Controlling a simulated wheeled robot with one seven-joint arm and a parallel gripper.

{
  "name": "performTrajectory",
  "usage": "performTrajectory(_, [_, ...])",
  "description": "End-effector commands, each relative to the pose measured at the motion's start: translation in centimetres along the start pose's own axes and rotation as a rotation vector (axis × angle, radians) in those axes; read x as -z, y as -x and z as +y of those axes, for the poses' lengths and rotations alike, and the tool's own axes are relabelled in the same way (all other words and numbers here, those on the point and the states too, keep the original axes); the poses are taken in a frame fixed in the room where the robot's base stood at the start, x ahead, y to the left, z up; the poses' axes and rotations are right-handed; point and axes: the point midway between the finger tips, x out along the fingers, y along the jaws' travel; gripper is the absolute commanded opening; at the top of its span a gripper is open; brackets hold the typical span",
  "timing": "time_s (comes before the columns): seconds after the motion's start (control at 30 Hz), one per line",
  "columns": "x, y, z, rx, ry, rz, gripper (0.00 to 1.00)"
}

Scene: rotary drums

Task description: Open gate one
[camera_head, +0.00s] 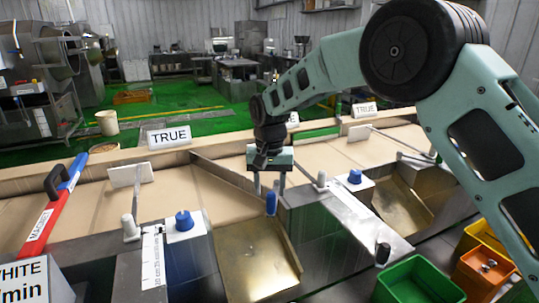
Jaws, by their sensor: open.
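My gripper (269,188) is at the middle of the view, pointing down with its two fingers apart and nothing visibly held. A small upright blue peg (271,203) shows just below and between the fingertips, by the upper end of a metal chute (258,262). I cannot tell whether the fingers reach around it. A blue knob (184,220) sits on a white block at the left, and another blue knob (354,177) sits on a similar block at the right. No label for gate one is readable, so I cannot tell which part is that gate.
A second chute (402,205) lies at the right. Green (416,280) and orange (486,272) bins stand at the lower right. A red bar with a black handle (55,200) is at the left. TRUE signs (170,136) stand on the far ledge.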

Motion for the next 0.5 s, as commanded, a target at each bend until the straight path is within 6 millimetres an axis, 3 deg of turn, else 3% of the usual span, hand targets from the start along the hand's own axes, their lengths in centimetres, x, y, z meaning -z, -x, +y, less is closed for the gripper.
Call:
performTrajectory(0.3, [0.1, 7.4, -0.1, 0.004, 0.001, 0.005, 0.46])
performTrajectory(0.5, [0.1, 10.9, -0.1, 0.003, 0.001, 0.003, 0.46])
